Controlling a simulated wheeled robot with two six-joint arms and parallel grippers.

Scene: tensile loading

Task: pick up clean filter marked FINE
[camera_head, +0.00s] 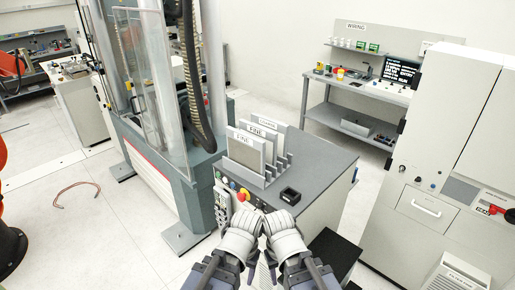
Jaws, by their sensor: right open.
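A grey slotted rack (272,172) stands on the dark grey top of a cabinet, holding several upright filter panels. The front panel (243,153) is labelled FINE and has a grey-beige face. A second panel (257,130) behind it also reads FINE; its face is mostly hidden. A third panel (267,122) at the back has a small label that seems to read COARSE. My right gripper (276,216) is open and empty at the bottom centre, in front of the cabinet and below the rack. My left gripper (251,217) is close beside it; its jaws are unclear.
A small black open box (290,196) sits on the cabinet top right of the rack. A testing machine with a clear shield (160,90) stands left. The cabinet top's right side is clear.

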